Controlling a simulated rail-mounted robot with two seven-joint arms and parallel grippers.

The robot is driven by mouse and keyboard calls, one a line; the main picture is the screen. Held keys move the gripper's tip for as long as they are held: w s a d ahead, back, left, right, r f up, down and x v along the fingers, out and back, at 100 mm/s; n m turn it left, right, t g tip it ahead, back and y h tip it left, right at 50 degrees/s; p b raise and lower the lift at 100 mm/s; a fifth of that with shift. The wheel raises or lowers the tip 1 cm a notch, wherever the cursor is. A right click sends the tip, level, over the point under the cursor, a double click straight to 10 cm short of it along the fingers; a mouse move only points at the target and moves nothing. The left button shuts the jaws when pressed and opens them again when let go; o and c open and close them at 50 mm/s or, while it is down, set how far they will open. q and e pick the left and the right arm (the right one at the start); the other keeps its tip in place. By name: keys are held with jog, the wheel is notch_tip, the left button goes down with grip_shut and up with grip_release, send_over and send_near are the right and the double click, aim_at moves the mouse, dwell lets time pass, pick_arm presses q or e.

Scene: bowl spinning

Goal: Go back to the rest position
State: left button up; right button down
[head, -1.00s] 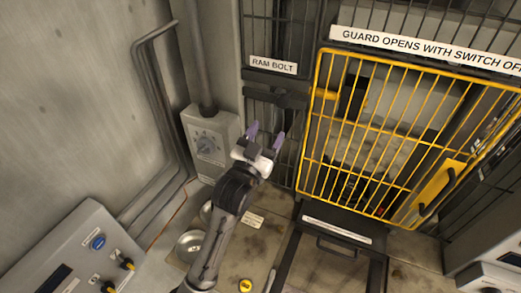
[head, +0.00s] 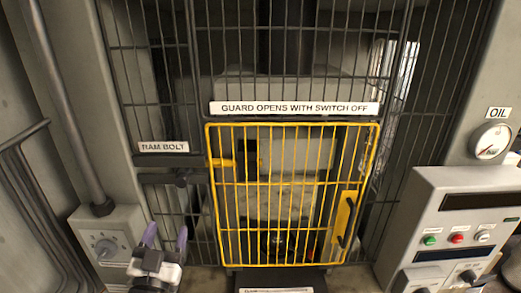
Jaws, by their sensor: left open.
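My left gripper (head: 165,240) is at the lower left of the head view, its two purple-tipped fingers apart with nothing between them. It points up toward the dark mesh fence below the ram bolt (head: 178,178), and looks clear of it. The yellow guard door (head: 292,184) stands to its right and appears closed in its frame. A yellow handle plate (head: 345,218) is on the door's right side. My right gripper does not show.
A grey switch box (head: 106,246) with a dial stands left of my gripper, under a vertical pipe. A control panel (head: 455,225) with coloured buttons stands at the right, below an oil gauge (head: 492,141). Dark mesh (head: 150,80) fills the back.

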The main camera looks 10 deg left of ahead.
pick_arm(q)
jog(key=s+d+f+g+h+p, duration=0.1)
jog(key=s+d+f+g, duration=0.15)
jog(key=f+g, duration=0.3)
jog(key=s+d+f+g+h+p, duration=0.1)
jog(key=s+f+g, duration=0.35)
jog(key=f, duration=0.25)
jog(key=s+d+f+g+p, duration=0.1)
jog(key=s+f+g+p, duration=0.1)
jog(key=s, duration=0.6)
jog(key=s+d+f+m+g+p, duration=0.1)
jog(key=s+f+g+p, duration=0.1)
jog(key=s+f, duration=0.5)
jog(key=s+d+f+g+h+p, duration=0.1)
jog(key=s+f+g, duration=0.3)
jog(key=s, duration=0.5)
jog(key=shift+s+d+f+m+g+p, duration=0.15)
jog(key=shift+d+f+m+g+p, duration=0.15)
jog(key=shift+p, duration=0.25)
